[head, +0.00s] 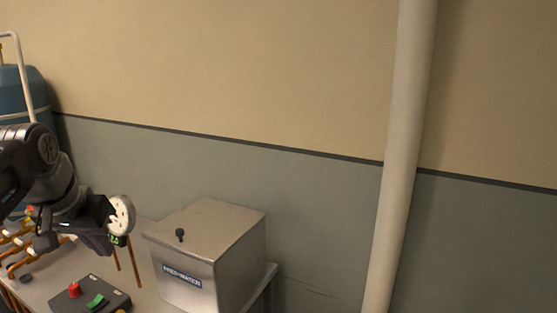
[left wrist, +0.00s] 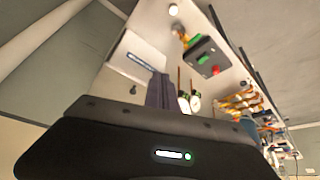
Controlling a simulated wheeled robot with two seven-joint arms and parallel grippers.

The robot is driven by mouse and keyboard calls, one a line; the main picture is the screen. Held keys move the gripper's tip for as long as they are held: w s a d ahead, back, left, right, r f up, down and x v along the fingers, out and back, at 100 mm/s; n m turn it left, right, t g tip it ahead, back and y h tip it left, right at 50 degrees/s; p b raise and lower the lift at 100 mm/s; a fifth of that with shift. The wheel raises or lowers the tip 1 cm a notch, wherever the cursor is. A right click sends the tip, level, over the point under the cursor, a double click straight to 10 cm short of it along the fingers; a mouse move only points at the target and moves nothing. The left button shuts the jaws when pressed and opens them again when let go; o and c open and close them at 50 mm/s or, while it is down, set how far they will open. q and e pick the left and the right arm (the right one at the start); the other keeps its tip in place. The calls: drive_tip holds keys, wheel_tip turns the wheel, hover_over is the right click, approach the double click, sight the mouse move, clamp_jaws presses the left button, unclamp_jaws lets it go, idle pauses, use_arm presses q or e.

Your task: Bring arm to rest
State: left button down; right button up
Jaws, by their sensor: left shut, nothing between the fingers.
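My left arm comes in from the left in the head view. Its black gripper (head: 104,240) is shut and empty, above the bench and left of the metal water tank. In the left wrist view the closed dark fingers (left wrist: 158,90) point over the bench, with nothing between them. A round white gauge (head: 122,213) shows right beside the gripper in the head view, partly covered by it; whether they touch cannot be told. My right gripper is in neither view.
The steel tank (head: 187,281) with a black lid knob stands on the bench (head: 42,287). A control box (head: 104,292) with red and green buttons sits in front. Copper pipes (head: 22,262) and a blue tank (head: 36,98) are at left. A vertical pipe (head: 401,160) stands right.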

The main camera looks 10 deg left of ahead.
use_arm(q)
drive_tip(key=w+d+f+t+h, duration=0.1)
drive_tip(key=w+d+f+t, duration=0.25)
drive_tip(key=w+f, duration=0.95)
drive_tip(key=d+f+g+h, duration=0.1)
drive_tip(key=d+f, duration=0.3)
drive_tip(key=f, duration=0.4)
drive_tip(key=d+f+n, duration=0.1)
drive_tip(key=d+f, duration=0.4)
drive_tip(key=f, duration=0.3)
drive_tip(key=d+f+g+h, duration=0.1)
drive_tip(key=d+f, duration=0.3)
drive_tip(key=f, duration=0.4)
drive_tip(key=s+d+f+g, duration=0.2)
drive_tip(key=s+d+f, duration=0.3)
drive_tip(key=s+f, duration=0.2)
drive_tip(key=s+d+f+m+g+h, duration=0.1)
drive_tip(key=s+d+f, duration=0.5)
drive_tip(key=s, duration=0.6)
drive_tip(key=s+d+f+g+h, duration=0.1)
drive_tip(key=s+d+f+g, duration=0.2)
drive_tip(key=s+d+f, duration=0.2)
drive_tip(key=s+f, duration=0.3)
drive_tip(key=s, duration=0.2)
drive_tip(key=shift+s+d+f, duration=0.15)
drive_tip(key=shift+d+f, duration=0.05)
drive_tip(key=shift+d, duration=0.1)
drive_tip(key=shift+g, duration=0.25)
